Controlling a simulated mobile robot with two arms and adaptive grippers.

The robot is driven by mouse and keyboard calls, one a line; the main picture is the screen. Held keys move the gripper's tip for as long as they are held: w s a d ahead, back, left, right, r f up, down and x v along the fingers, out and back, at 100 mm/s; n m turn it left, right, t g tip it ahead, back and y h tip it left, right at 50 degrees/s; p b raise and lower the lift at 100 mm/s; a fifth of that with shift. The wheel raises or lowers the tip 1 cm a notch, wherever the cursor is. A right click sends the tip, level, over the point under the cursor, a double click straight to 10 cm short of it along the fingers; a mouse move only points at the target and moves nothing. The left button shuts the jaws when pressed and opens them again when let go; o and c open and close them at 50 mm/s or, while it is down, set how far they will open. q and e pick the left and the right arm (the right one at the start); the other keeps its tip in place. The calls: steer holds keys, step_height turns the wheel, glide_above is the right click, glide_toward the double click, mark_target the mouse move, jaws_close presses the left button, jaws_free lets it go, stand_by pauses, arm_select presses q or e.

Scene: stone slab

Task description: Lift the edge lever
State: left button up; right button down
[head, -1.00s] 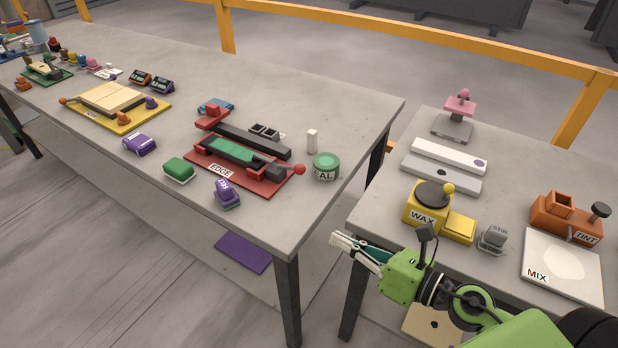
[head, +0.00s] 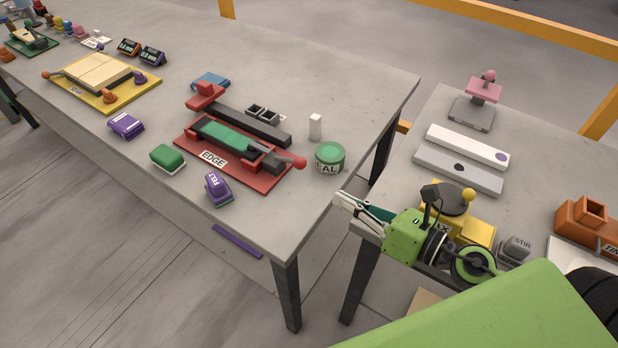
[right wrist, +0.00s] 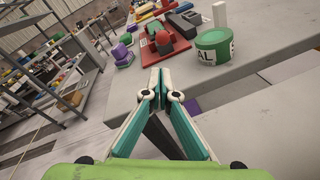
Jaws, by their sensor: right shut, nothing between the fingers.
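The edge station is a red base (head: 262,182) labelled EDGE, with a green pad and a dark bar, on the left table. Its lever (head: 280,160) is dark, lies low and ends in a red ball at the right. The ball (right wrist: 162,39) also shows in the right wrist view, beyond the fingertips. My right gripper (head: 340,198) is shut and empty, beside the left table's right edge, apart from the lever. In the right wrist view its fingertips (right wrist: 160,92) meet. My left gripper is out of view.
A green round tin (head: 329,158) stands close to the ball, on its right. A purple FELT block (head: 218,189) and a green block (head: 168,158) lie in front of the station. A gap separates the tables. The yellow WAX pot (head: 469,195) is behind my right arm.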

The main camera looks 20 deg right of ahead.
steer(key=w, duration=0.1)
steer(key=p, duration=0.4)
glide_toward(289, 160)
steer(key=f, duration=0.1)
steer(key=w+a, duration=0.1)
steer(key=f, duration=0.1)
steer(key=shift+w+a+f, duration=0.3)
steer(key=shift+w+f, duration=0.05)
steer(key=shift+f, duration=0.05)
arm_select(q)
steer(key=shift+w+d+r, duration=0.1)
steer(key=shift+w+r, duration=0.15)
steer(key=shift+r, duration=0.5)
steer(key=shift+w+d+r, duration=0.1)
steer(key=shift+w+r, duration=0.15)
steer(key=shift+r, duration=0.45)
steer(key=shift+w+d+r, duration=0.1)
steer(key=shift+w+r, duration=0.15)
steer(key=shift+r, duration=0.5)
arm_select(e)
steer(key=shift+w+a+f, duration=0.2)
steer(key=shift+w+a, duration=0.2)
steer(key=shift+w, duration=0.2)
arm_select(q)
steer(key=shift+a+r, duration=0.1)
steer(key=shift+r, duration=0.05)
